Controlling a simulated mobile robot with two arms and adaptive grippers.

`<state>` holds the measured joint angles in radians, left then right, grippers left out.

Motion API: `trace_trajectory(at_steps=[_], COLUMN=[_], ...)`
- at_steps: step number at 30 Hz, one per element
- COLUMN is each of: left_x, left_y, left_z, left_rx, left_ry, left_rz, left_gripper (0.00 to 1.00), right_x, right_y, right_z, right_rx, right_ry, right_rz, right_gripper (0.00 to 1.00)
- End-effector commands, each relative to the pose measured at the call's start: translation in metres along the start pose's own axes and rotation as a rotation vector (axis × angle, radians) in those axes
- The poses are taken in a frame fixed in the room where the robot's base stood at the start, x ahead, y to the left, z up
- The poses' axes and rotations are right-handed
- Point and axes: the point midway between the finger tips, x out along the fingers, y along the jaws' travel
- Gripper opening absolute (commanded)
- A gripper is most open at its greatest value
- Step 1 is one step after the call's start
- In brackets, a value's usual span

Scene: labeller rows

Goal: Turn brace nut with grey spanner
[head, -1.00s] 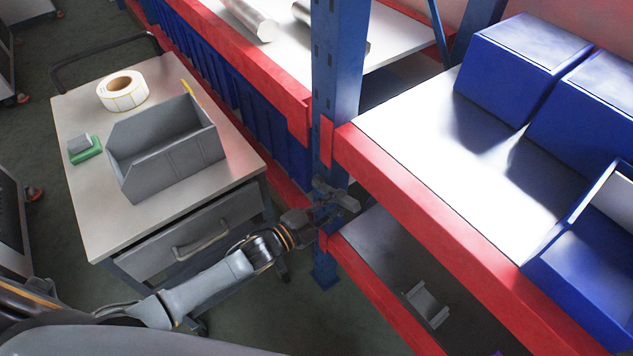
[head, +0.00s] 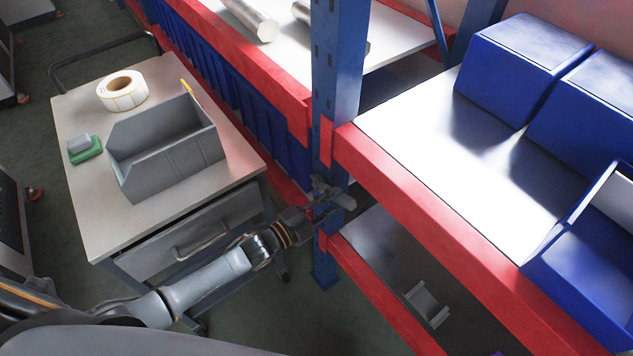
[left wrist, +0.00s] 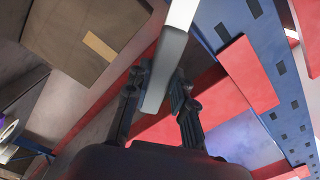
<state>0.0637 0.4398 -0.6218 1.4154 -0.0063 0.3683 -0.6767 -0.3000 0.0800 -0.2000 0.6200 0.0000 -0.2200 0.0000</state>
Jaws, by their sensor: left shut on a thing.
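My left gripper (head: 328,200) is in front of the blue rack upright, level with the gap between the two right-hand shelves. In the left wrist view my left gripper (left wrist: 160,95) is shut on a grey, flat bar, the grey spanner (left wrist: 166,68). The spanner stands out beyond the fingers, and its far part looks bright and runs out of the top of the picture. In the head view the gripper and spanner are small and dark, so the spanner's jaw is hard to make out. I cannot pick out the brace nut. My right gripper is not in view.
The blue upright (head: 338,90) and red shelf beam (head: 430,205) are close to the gripper. A trolley (head: 95,225) at left carries a grey bin (head: 172,160), a label roll (head: 122,90) and a green-and-grey block (head: 85,149). Blue bins (head: 520,65) stand on the right shelf.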

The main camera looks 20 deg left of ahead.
Motion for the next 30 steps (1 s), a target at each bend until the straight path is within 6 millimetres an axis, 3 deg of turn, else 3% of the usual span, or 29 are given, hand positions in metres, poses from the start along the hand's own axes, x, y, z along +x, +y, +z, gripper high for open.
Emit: trace_trajectory(at_steps=[11, 30], left_x=[0.000, 0.000], left_y=[-0.001, 0.018], left_z=[0.002, 0.002], left_rx=[0.003, 0.163], left_ry=[0.001, 0.003], left_rz=[-0.001, -0.003], left_gripper=[0.00, 0.00], right_x=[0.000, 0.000], right_y=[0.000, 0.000], right_z=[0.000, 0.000], right_rx=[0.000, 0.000], right_ry=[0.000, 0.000], right_rz=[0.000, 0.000], right_gripper=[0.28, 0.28])
